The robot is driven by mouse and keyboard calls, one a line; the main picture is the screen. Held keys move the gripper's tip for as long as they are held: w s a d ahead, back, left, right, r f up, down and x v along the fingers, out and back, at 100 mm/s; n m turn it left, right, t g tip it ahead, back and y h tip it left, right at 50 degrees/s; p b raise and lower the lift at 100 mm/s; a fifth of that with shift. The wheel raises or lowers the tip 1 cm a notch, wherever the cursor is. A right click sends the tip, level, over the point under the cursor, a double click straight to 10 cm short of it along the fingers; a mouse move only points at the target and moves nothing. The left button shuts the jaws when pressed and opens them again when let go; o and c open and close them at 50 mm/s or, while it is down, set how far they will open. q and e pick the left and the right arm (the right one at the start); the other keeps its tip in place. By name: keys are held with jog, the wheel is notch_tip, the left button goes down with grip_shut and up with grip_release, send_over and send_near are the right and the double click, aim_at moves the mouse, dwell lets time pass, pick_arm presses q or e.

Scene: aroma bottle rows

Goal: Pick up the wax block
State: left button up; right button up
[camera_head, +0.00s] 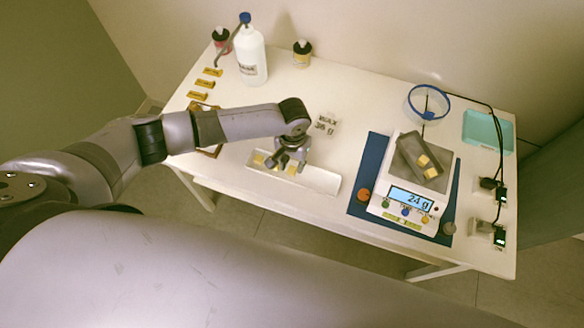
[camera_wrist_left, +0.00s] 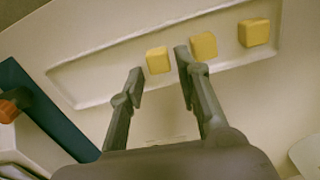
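Several small yellow wax blocks are in view. Three lie in a row in a long white tray (camera_head: 322,182); the tray also shows in the left wrist view (camera_wrist_left: 100,80). In that view, one block (camera_wrist_left: 158,60) is between and just beyond my left fingertips (camera_wrist_left: 159,66). A middle block (camera_wrist_left: 204,47) is close beside the right finger, and a third block (camera_wrist_left: 254,33) is farther right. My left gripper (camera_head: 285,165) is open and empty, low over the tray, partly hiding the blocks in the head view. My right gripper is not in view.
A scale (camera_head: 411,199) reading 24 g stands on a blue mat (camera_head: 372,160), bearing a dark container (camera_head: 411,150) with two yellow blocks. A white bottle (camera_head: 252,62) stands at the back left. A "WAX 36 g" label (camera_head: 327,124) lies behind the tray.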

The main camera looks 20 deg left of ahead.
aim_at(293, 168)
pick_arm(q)
jog(key=shift+f, duration=1.1)
jog(key=shift+c, duration=0.6)
jog(key=c, duration=0.4)
jog(key=shift+r, duration=0.15)
notch_tip(293, 168, up, 20)
jog(key=b, duration=0.1)
jog(key=shift+b, duration=0.4)
